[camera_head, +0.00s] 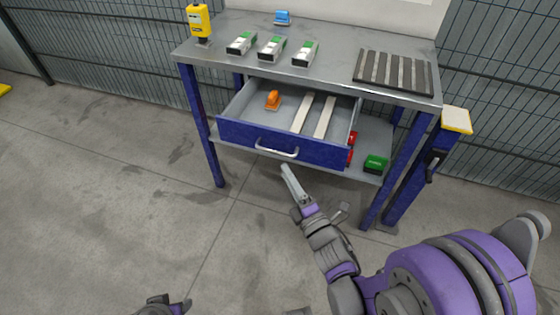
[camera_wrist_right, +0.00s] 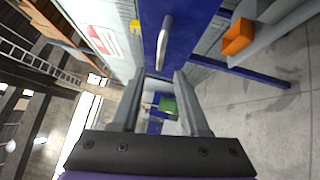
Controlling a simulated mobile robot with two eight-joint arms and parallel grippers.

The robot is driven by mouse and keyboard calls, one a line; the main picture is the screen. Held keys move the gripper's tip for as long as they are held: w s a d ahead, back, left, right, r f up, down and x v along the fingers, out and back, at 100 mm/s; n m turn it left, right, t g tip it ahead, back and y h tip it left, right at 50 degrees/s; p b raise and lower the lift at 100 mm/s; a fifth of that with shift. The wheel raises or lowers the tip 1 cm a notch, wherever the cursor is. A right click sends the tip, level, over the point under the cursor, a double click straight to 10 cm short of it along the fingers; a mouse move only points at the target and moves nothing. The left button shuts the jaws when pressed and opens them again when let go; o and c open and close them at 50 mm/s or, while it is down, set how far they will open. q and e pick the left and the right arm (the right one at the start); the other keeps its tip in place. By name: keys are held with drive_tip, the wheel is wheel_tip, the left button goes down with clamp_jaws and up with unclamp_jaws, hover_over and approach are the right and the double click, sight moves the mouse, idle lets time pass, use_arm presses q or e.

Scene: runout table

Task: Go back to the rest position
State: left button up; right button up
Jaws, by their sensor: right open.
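My right gripper (camera_head: 288,175) is in front of the table, just below the drawer's handle. It is open and empty; its two fingers also show apart in the right wrist view (camera_wrist_right: 158,95). The blue drawer (camera_head: 240,134) is pulled out, and its handle (camera_head: 277,151) is clear of the fingers in the head view. The handle also shows in the right wrist view (camera_wrist_right: 164,42). An orange object (camera_head: 273,99) and two pale strips (camera_head: 313,116) lie in the drawer. At the bottom edge of the head view, part of my left arm (camera_head: 165,305) shows; its fingers cannot be made out.
The grey tabletop (camera_head: 335,58) bears several white-and-green blocks (camera_head: 271,48), a slatted black rack (camera_head: 393,72), a blue object (camera_head: 283,18) and a yellow device (camera_head: 199,20). A green box (camera_head: 376,164) sits on the lower shelf. The floor at left is free.

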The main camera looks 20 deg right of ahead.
drive_tip(key=shift+v, duration=1.15)
